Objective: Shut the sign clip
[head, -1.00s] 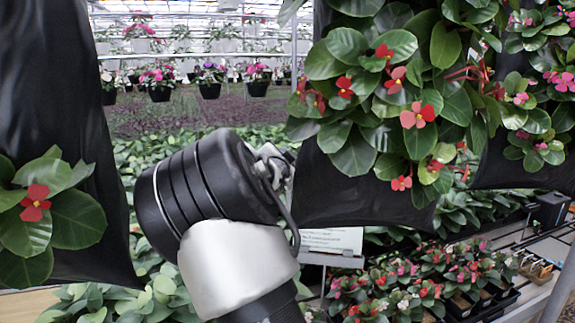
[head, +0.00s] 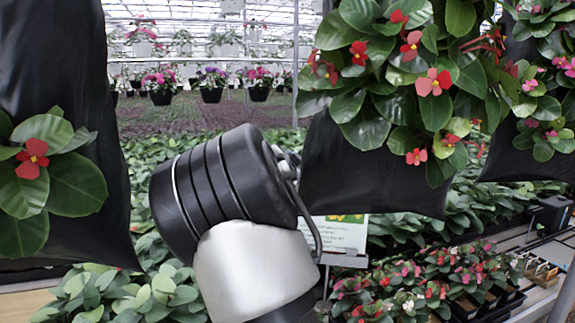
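A white sign card (head: 342,233) with small print and a green and yellow picture at its top stands right of my arm in the head view. Its left part is hidden behind my arm. A grey holder strip (head: 345,259) runs under the card. I cannot make out a clip on it or whether one is open. My arm's black and silver links fill the lower middle. Only a small metal part at my gripper end (head: 286,160) shows past the black wrist. The fingers are hidden, so I cannot see what they touch.
Black hanging planters with red flowers flank my arm at left (head: 62,240) and right (head: 375,180). Potted flowers in trays (head: 430,285) stand on the bench at lower right, near a wooden box (head: 538,270). Green leafy plants fill the ground behind.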

